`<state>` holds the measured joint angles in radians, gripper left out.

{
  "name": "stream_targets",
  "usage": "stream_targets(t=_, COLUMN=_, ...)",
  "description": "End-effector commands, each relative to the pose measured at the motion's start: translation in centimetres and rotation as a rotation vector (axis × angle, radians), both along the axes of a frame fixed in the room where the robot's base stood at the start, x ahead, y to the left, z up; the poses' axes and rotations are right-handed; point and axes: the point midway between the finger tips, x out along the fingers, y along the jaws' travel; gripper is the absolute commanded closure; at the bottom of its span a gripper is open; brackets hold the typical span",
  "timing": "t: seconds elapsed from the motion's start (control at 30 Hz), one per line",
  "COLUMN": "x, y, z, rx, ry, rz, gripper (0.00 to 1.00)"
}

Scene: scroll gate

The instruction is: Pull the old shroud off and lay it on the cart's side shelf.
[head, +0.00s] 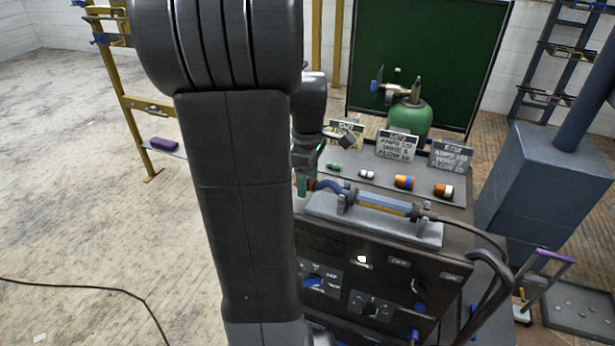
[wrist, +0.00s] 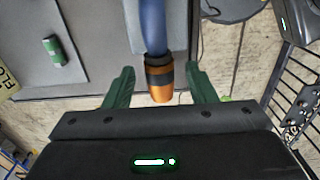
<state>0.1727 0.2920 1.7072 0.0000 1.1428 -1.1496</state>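The old shroud (wrist: 160,80), a copper-orange cup with dark bands, sits on the end of the torch's blue neck (wrist: 153,25). In the head view the torch (head: 380,203), with its blue and yellow handle, lies in a grey cradle (head: 330,207) on the dark cart (head: 330,245). My gripper (wrist: 162,88) is open, its green fingers on either side of the shroud with a gap on each side. In the head view my arm hides the shroud, and one green finger (head: 302,184) shows. I cannot clearly make out the cart's side shelf.
A grey mat (head: 390,178) behind the torch holds several small parts, including a green cylinder (head: 334,167) and an orange shroud with a blue band (head: 404,182). Cards stand behind it. A green gas bottle (head: 409,118) and a blue-grey box (head: 540,185) stand beyond.

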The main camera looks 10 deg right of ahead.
Motion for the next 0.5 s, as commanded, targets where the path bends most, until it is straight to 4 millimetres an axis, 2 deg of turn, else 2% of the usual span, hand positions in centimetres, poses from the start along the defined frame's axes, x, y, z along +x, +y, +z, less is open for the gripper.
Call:
stream_targets(t=0.03, x=0.00, y=0.00, z=0.01, rx=0.000, ry=0.000, rz=0.000, gripper=0.60)
stream_targets(t=0.2, x=0.01, y=-0.01, z=0.02, rx=0.000, ry=0.000, rz=0.000, gripper=0.93)
stream_targets(t=0.23, x=0.01, y=-0.01, z=0.03, rx=0.000, ry=0.000, rz=0.000, gripper=0.94)
stream_targets(t=0.27, x=0.01, y=-0.01, z=0.03, rx=0.000, ry=0.000, rz=0.000, gripper=0.76)
stream_targets(t=0.4, x=0.01, y=-0.01, z=0.03, rx=0.000, ry=0.000, rz=0.000, gripper=1.00)
stream_targets(t=0.5, x=0.02, y=0.00, z=0.05, rx=-0.001, ry=-0.001, rz=0.000, gripper=1.00)
